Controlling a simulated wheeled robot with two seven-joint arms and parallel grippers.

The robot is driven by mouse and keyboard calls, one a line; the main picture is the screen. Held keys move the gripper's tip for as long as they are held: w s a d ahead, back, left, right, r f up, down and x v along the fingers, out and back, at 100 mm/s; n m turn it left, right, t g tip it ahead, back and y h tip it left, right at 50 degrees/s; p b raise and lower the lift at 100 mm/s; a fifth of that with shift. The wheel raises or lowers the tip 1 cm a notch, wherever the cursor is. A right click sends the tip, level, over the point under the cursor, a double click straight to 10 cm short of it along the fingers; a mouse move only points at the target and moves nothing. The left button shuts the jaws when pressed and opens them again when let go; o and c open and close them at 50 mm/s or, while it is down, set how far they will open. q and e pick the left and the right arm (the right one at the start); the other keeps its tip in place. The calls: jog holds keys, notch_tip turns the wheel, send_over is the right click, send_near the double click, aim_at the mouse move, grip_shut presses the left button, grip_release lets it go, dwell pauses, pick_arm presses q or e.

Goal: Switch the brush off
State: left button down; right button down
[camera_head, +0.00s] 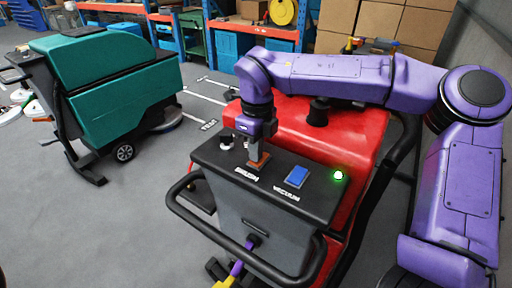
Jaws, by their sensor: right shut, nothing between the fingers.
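The red floor scrubber (355,137) has a black control panel (222,160) on top. The panel bears an orange-brown rocker switch (258,164) labelled BRUSH and a blue rocker switch (297,176) labelled VACUUM. A round green light (338,175) is lit to the right of the blue switch. My right gripper (255,153) is shut and points down at the BRUSH switch, hiding part of it. I cannot tell whether the fingertips touch the switch or which way it is tilted. My left gripper is not in view.
A black handlebar (187,212) loops around the panel's front. A black knob (226,139) stands at the panel's left. A teal scrubber (125,85) stands at the left across clear grey floor. Shelves and cardboard boxes (378,20) line the back.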

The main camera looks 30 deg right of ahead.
jog(key=shift+w+d, duration=0.15)
jog(key=shift+d, duration=0.2)
jog(key=shift+w+d+f, duration=0.15)
jog(key=shift+d, duration=0.25)
jog(key=shift+a+r+p, duration=0.15)
jog(key=shift+r+p, duration=0.2)
jog(key=shift+p, duration=0.15)
jog(key=r+p, duration=0.2)
jog(key=r, duration=0.1)
jog(key=r+p, duration=0.1)
jog(key=p, duration=0.1)
jog(key=shift+w+d+r, duration=0.2)
jog(key=shift+d+r, duration=0.05)
notch_tip(320, 180, up, 9)
jog(key=b, duration=0.2)
jog(key=shift+d, duration=0.1)
